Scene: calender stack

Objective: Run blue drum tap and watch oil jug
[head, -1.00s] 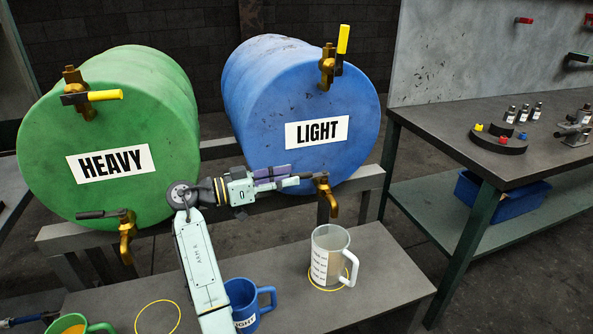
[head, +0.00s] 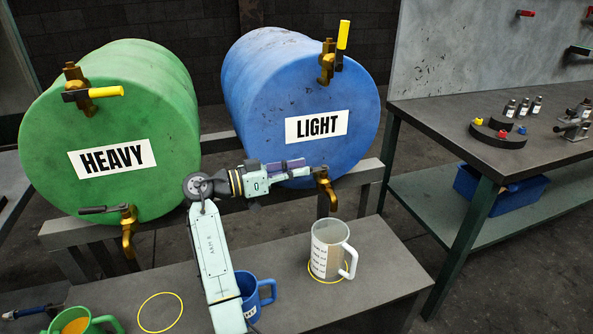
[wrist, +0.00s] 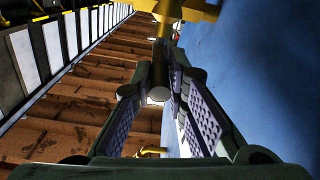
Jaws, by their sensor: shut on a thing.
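The blue drum (head: 265,90), labelled LIGHT, lies on its side on a grey stand. Its brass tap (head: 325,190) is low on the front face, spout down. My gripper (head: 308,171) is shut on the tap's lever at its left; in the wrist view the dark lever (wrist: 158,92) sits between the padded fingers. The oil jug (head: 325,245), pale with printed marks, stands upright below the spout in a yellow ring, handle to the right. A tan patch shows on its side; I cannot tell the oil level. No stream shows clearly below the spout.
The green HEAVY drum (head: 105,135) with its own tap stands left. On the bench (head: 275,290), a blue mug (head: 262,293) is partly hidden behind my arm, and a green mug (head: 80,322) sits front left beside an empty yellow ring (head: 160,312). A workbench is at right.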

